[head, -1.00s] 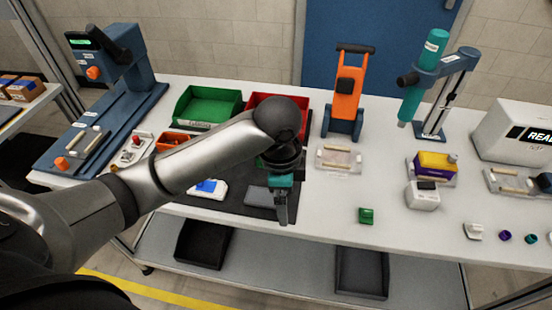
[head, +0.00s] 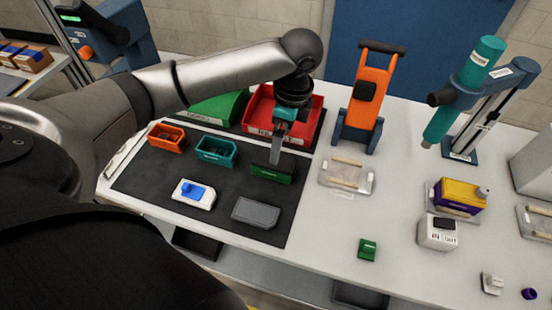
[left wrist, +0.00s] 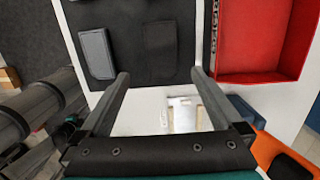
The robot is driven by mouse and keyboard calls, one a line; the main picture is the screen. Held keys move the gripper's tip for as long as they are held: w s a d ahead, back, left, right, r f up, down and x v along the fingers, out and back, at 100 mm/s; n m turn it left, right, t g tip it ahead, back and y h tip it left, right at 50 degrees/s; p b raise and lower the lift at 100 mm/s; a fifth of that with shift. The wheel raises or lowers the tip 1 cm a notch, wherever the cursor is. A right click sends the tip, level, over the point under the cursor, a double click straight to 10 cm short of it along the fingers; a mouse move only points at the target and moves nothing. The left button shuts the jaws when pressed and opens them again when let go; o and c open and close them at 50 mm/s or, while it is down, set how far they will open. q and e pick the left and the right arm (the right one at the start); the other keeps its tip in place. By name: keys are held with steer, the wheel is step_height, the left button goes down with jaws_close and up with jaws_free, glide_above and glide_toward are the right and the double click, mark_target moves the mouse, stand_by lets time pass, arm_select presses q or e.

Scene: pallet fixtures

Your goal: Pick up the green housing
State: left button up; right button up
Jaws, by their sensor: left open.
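A small green block (head: 367,250), which may be the green housing, stands on the white table right of the dark mat. A low dark green bin (head: 272,173) lies on the mat. My left gripper (head: 276,160) is open and empty, pointing down just above or behind that bin; the exact gap cannot be told. In the left wrist view its two fingers (left wrist: 160,76) are spread, with a dark rectangular shape on the mat beyond them. The green block is not clearly seen in that view. My right gripper is not in view.
On the mat (head: 140,180) are an orange bin (head: 166,137), a teal bin (head: 216,150), a white part with blue top (head: 194,194) and a grey plate (head: 255,212). A red tray (head: 262,125) is behind. A clear fixture (head: 346,176) and orange stand (head: 372,90) are right.

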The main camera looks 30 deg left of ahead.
arm_select(q)
steer(key=f, duration=0.4)
steer(key=shift+a+f, duration=0.25)
steer(key=shift+a, duration=0.05)
steer(key=shift+f+b, duration=0.3)
steer(key=shift+f, duration=0.1)
steer(key=f, duration=0.2)
steer(key=a+f, duration=0.1)
steer(key=f, duration=0.1)
steer(key=shift+f+b, duration=0.35)
steer(key=shift+f, duration=0.05)
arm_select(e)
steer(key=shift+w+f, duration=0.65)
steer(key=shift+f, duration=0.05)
arm_select(q)
steer(key=shift+c, duration=0.4)
steer(key=c, duration=1.4)
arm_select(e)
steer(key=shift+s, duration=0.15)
arm_select(q)
steer(key=shift+r, duration=0.15)
steer(key=shift+c, duration=0.2)
